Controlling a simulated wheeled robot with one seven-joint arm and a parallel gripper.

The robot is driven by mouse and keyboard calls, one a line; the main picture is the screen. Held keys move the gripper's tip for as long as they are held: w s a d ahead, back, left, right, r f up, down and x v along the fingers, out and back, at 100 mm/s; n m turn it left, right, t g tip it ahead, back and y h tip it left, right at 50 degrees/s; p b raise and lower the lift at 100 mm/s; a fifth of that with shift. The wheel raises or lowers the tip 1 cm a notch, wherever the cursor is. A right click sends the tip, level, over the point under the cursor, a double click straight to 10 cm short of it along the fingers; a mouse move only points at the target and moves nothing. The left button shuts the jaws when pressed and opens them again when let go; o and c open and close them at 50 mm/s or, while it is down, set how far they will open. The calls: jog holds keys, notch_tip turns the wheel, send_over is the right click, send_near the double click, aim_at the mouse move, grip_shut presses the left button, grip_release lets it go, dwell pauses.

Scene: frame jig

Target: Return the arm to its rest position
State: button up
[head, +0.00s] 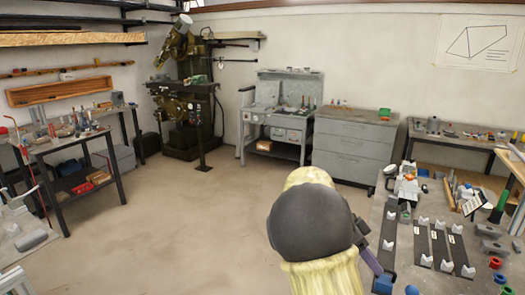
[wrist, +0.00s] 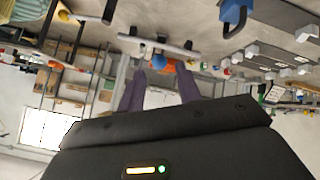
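My arm, pale yellow with a large dark grey rounded joint, rises at the bottom centre of the head view, in front of the bench on the right. I see nothing held. A small orange thing (wrist: 172,65) shows just past the fingertips; its distance is hard to tell.
The right bench (head: 400,245) holds dark strips with white blocks (head: 422,240) and several small parts. A left workbench (head: 75,140), a grey drawer cabinet (head: 350,145) and a green machine (head: 185,90) stand along the walls. The middle floor (head: 180,225) is clear.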

jog(key=s+a+f+n+t+y+p, duration=0.3)
jog(key=s+a+n+t+y+p, duration=0.3)
jog(key=s+a+n, duration=0.6)
jog(key=n+t+y, duration=0.1)
jog(key=n, duration=0.6)
jog(key=shift+a+f+t+y, duration=0.15)
jog(key=shift+a+t+y, duration=0.1)
jog(key=shift+t+y, duration=0.15)
